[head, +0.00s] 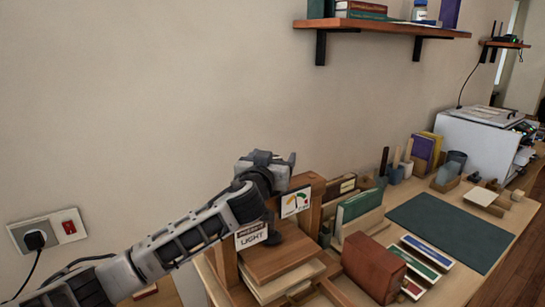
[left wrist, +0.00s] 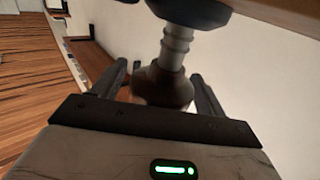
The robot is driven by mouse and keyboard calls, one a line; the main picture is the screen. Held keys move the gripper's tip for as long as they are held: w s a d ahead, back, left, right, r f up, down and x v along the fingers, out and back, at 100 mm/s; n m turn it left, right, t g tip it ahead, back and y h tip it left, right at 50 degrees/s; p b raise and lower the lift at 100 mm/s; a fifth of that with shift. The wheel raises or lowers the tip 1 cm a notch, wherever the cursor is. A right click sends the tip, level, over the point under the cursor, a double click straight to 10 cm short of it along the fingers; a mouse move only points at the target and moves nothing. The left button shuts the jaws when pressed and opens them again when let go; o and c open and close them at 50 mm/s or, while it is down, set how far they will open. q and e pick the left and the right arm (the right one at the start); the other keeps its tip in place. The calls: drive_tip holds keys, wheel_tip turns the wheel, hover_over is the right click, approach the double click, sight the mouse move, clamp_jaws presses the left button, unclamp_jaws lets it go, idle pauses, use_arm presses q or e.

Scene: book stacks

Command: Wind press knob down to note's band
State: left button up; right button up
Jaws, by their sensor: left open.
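The wooden book press (head: 312,205) stands at the left end of the bench, with wooden boards (head: 275,258) stacked in it. A note (head: 251,235) on it has a dark band on top and reads "LIGHT" below. A gauge card (head: 296,201) with coloured bands is fixed on the frame; its pointer is too small to read. My left gripper (head: 272,160) is at the top of the press and hides the knob in the head view. In the left wrist view, the dark knob (left wrist: 163,86) on its ribbed metal screw (left wrist: 176,45) sits between the open fingers; contact is unclear. My right gripper is not in view.
A reddish-brown block (head: 373,267), a green book (head: 360,205) in a holder and several small books (head: 425,252) stand right of the press. A dark green mat (head: 450,232) is bare. A wall shelf (head: 385,26) hangs above. A socket (head: 48,230) is at left.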

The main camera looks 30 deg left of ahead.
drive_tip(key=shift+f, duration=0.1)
use_arm(q)
drive_tip(key=c, duration=1)
drive_tip(key=shift+o, duration=0.2)
drive_tip(key=shift+d+f+n+y+b, duration=0.15)
drive_tip(key=shift+n+y+b, duration=0.2)
drive_tip(key=shift+b, duration=0.25)
drive_tip(key=shift+f+n+y+b, duration=0.1)
drive_tip(key=shift+n+y+b, duration=0.25)
drive_tip(key=shift+y+b, duration=0.2)
drive_tip(key=shift+a+n+g+y+b, duration=0.25)
drive_tip(key=shift+n+g+y+b, duration=0.4)
drive_tip(key=shift+y+b, duration=0.3)
drive_tip(key=shift+s+a+n+g+y, duration=0.1)
drive_tip(key=shift+n+g+y, duration=0.3)
drive_tip(key=shift+y, duration=0.35)
drive_tip(key=shift+r, duration=0.2)
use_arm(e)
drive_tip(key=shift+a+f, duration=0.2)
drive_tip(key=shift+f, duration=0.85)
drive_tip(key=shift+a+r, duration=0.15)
